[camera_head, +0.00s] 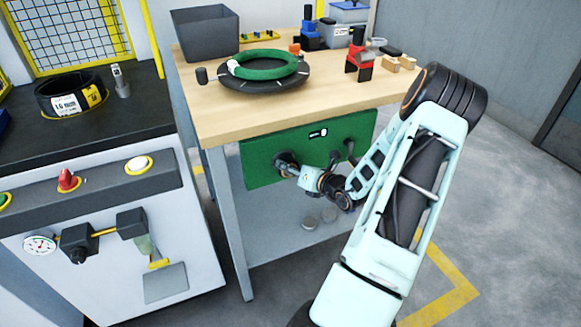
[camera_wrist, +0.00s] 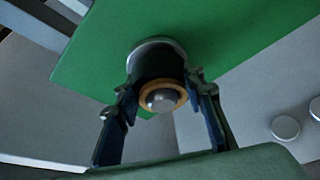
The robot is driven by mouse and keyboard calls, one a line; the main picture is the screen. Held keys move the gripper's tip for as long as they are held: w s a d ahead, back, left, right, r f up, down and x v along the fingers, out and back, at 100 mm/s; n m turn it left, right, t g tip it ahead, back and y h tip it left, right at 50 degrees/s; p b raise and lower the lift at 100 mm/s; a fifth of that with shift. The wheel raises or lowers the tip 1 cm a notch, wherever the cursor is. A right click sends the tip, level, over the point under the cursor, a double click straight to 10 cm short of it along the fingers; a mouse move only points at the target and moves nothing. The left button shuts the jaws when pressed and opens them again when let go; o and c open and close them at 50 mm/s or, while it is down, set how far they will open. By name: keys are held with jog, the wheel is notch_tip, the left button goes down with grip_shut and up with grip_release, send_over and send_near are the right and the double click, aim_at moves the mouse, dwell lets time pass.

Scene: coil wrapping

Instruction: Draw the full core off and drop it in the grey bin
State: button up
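The core (camera_wrist: 158,68) is a dark cylinder on a holder on the green panel (camera_head: 262,150) under the bench top. In the wrist view its near end shows a tan ring around a silver centre. My gripper (camera_wrist: 160,88) reaches it from the front, one finger on each side, and both fingertips appear to touch its sides. In the head view my gripper (camera_head: 299,171) is at the panel's left part and hides much of the core. The grey bin (camera_head: 205,38) stands on the bench top at the back left; its inside looks empty.
A green coil (camera_head: 268,66) lies on a dark round turntable (camera_head: 262,84) right of the bin. A red-and-black tool (camera_head: 359,62) and small blocks stand farther right. Other dark fittings (camera_head: 335,157) stick out of the panel. Grey discs (camera_head: 309,222) lie below.

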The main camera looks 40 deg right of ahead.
jog(key=c, duration=0.8)
jog(key=shift+o, duration=0.2)
jog(key=s+a+p, duration=0.1)
jog(key=s+a, duration=0.1)
jog(key=s, duration=0.6)
jog(key=shift+s+p, duration=0.2)
jog(key=shift+p, duration=0.2)
dwell(0.6)
